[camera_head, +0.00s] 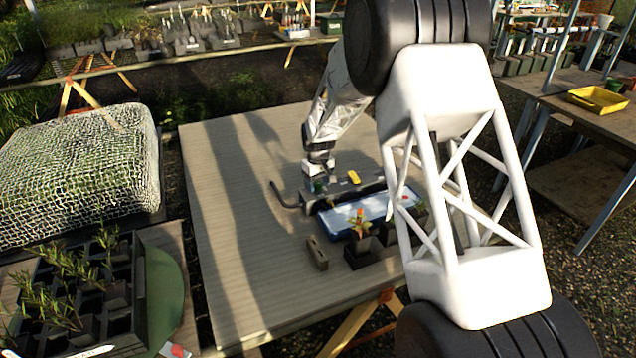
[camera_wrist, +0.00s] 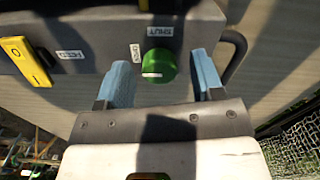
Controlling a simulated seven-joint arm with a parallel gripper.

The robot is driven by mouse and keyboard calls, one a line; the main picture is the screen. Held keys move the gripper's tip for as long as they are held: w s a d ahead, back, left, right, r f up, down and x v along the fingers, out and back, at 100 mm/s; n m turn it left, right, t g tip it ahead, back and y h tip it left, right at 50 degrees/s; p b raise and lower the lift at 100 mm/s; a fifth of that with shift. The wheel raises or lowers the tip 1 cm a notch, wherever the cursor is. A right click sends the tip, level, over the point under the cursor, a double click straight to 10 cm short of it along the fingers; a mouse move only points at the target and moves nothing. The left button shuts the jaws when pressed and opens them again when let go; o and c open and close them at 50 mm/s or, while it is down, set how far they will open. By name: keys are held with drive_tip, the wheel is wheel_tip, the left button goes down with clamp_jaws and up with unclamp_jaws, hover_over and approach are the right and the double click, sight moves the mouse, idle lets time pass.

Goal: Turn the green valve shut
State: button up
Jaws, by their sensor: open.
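The green valve (camera_wrist: 158,66) is a round knob on a grey panel (camera_wrist: 95,25) in the wrist view. A white mark shows at its lower left edge. A SHUT label (camera_wrist: 160,31) is above it and an OPEN label (camera_wrist: 136,52) to its upper left. My gripper (camera_wrist: 160,61) is open, its two blue fingers on either side of the knob with gaps, not visibly touching it. In the head view my gripper (camera_head: 317,172) is just above the small green valve (camera_head: 318,187), at the left part of the grey unit.
A yellow switch (camera_wrist: 25,61) is on the same panel, also seen in the head view (camera_head: 354,177). A blue-rimmed tray (camera_head: 340,228) and dark pots (camera_head: 363,255) stand in front. The table's left side (camera_head: 235,220) is clear.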

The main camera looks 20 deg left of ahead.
drive_tip(key=shift+c, duration=0.4)
drive_tip(key=c, duration=0.8)
drive_tip(key=shift+c, duration=0.2)
drive_tip(key=shift+m, duration=0.4)
drive_tip(key=m, duration=1.7)
